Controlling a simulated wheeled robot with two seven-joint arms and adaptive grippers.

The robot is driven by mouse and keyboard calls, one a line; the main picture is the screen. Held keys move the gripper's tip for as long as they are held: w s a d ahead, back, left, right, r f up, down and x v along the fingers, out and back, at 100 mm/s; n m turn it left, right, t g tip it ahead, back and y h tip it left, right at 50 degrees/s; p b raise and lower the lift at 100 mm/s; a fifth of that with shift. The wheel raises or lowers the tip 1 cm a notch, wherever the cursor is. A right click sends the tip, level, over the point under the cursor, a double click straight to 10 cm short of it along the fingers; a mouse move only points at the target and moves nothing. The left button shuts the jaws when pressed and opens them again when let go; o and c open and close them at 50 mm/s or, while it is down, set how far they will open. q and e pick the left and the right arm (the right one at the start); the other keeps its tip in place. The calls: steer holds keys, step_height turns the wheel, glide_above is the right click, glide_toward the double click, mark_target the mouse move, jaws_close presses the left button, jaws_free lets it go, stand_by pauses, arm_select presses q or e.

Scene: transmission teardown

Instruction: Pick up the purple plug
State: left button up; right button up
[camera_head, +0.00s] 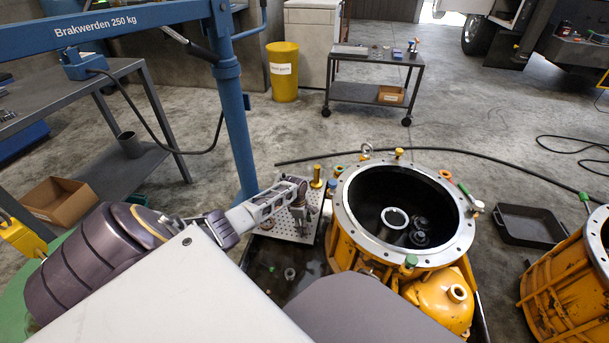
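I cannot make out a purple plug; it may be hidden or too small to tell. My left gripper (298,200) reaches in from the left over a perforated metal plate (308,226). Its fingertips are small and dark here, so I cannot tell whether they are open or hold anything. A yellow plug-like part (316,177) stands just right of the fingertips, apart from them. The yellow transmission housing (356,256) is right of the gripper, its round metal flange facing up. My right gripper is not in view.
Green plugs (410,261), a yellow plug (398,154) and an orange ring (445,174) sit around the flange. A black tray (528,225) and a second yellow housing (562,282) are at right. A blue crane post (238,130) stands behind my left arm.

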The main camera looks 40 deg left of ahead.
arm_select(q)
steer(key=shift+w+d+f+b, duration=0.15)
steer(key=shift+f+b, duration=0.6)
steer(key=shift+f, duration=0.4)
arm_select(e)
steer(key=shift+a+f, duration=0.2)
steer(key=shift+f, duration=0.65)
arm_select(q)
steer(key=shift+c, duration=0.4)
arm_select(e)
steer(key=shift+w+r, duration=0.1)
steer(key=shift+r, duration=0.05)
arm_select(q)
steer(key=c, duration=0.8)
steer(key=shift+r, duration=0.1)
steer(key=shift+r+p, duration=0.7)
steer(key=shift+r, duration=0.15)
step_height(320, 180, up, 6)
steer(key=p, duration=0.4)
steer(key=shift+r, duration=0.15)
steer(key=shift+r+p, duration=0.65)
steer(key=shift+r, duration=0.25)
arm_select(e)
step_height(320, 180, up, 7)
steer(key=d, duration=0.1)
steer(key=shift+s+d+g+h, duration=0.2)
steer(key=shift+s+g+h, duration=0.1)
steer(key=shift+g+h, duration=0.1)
